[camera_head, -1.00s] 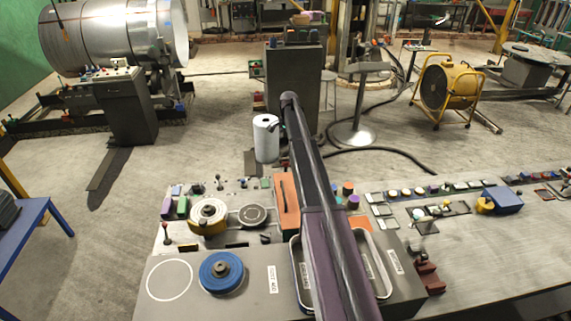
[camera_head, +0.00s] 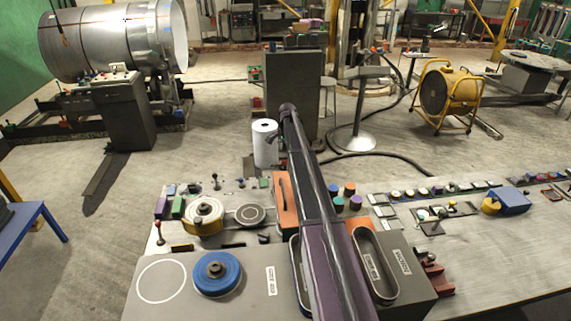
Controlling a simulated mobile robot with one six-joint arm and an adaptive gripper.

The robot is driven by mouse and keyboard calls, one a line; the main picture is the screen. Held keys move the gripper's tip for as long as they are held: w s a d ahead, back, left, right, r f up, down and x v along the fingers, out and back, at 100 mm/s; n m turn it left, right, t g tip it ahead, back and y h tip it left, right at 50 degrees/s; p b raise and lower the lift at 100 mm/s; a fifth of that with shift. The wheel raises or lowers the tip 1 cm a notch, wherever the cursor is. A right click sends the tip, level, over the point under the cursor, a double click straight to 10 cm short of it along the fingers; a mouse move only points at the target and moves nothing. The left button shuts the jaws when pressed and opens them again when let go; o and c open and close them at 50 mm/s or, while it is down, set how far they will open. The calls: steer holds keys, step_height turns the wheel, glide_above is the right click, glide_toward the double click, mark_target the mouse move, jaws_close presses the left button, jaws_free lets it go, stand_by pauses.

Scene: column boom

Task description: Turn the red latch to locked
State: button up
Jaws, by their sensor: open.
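A small dark red piece (camera_head: 436,279) juts from the right side of the grey console box (camera_head: 412,268). It may be the red latch, but it is too small to tell which way it is turned. My dark and purple arm runs up the middle of the head view and covers part of the console. The far end of my arm is over the back of the console, near a white roll. My gripper cannot be made out; it seems hidden behind my own arm.
A blue wheel (camera_head: 217,273), a yellow-rimmed reel (camera_head: 203,217) and an orange block (camera_head: 284,205) crowd the console's left half. A white roll (camera_head: 265,144) stands behind. A blue box (camera_head: 513,200) sits at right. The bench's right front is clear.

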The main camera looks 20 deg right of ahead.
mark_target(286, 159)
steer(key=shift+w+f+b, duration=0.1)
steer(key=shift+f+b, duration=1.8)
steer(key=shift+f, duration=0.3)
steer(key=shift+c, duration=0.2)
steer(key=c, duration=1.1)
